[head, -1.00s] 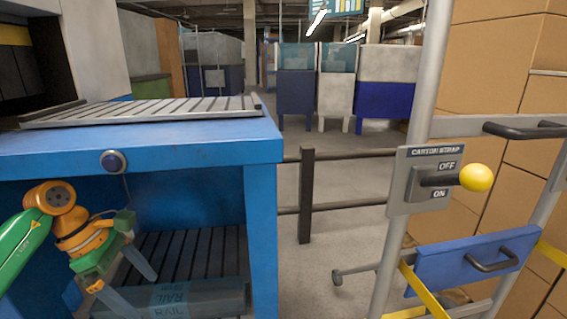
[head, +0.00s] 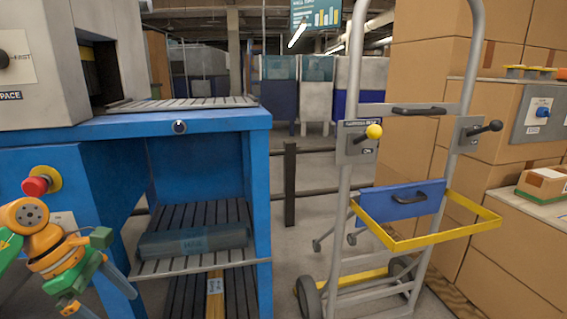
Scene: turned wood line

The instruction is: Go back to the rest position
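My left gripper (head: 108,294) is at the lower left, in front of the blue workbench. Its fingers are spread apart with nothing visible between them, and it points down to the right. The lower finger is partly cut by the bottom edge. My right gripper is out of view.
The blue workbench (head: 200,122) has a red button (head: 38,184) near my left arm and a wrapped bundle (head: 195,240) on its slatted shelf. A grey hand truck (head: 353,80) with a yellow-knobbed lever (head: 374,131) stands right. Stacked cartons (head: 425,110) are behind it. Floor shows between bench and truck.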

